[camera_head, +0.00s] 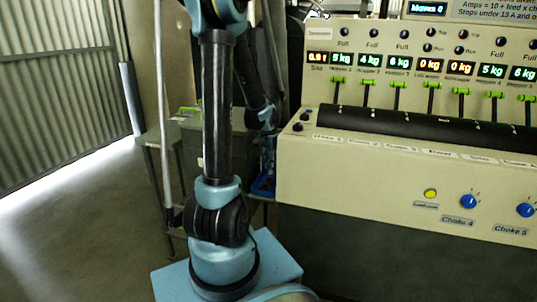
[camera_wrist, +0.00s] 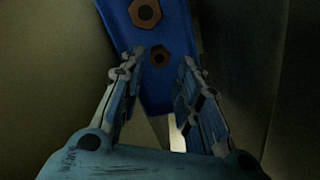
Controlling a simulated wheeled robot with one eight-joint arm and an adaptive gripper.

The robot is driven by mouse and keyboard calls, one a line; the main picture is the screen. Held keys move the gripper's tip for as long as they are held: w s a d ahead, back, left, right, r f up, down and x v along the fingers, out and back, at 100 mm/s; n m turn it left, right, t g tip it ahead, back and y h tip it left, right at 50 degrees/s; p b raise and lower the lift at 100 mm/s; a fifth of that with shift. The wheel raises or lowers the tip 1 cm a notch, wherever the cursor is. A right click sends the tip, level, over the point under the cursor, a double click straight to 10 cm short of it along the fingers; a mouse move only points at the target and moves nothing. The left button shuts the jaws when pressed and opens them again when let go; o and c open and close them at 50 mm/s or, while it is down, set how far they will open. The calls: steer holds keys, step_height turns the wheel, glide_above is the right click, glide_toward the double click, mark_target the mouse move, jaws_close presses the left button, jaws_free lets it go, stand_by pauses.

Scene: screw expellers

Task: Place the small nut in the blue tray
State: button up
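The blue tray (camera_wrist: 176,25) runs from the top of the wrist view down between my fingers. A larger brown nut (camera_wrist: 145,12) lies on the blue surface farther up. My gripper (camera_wrist: 160,66) is open, its two fingers apart on either side of the small nut, not visibly touching it. In the head view a bit of blue, seemingly the tray (camera_head: 263,186), shows beside my arm; the nuts cannot be made out there.
A beige control panel (camera_head: 400,175) with displays, green-tipped levers and knobs fills the right of the head view. A greenish table or stand (camera_head: 160,138) is behind my arm. A corrugated metal door (camera_head: 55,80) and open floor (camera_head: 90,230) are at left.

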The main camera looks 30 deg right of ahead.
mark_target(269, 179)
step_height(269, 179, up, 6)
steer(key=shift+r, duration=0.2)
stand_by(0.3)
stand_by(0.4)
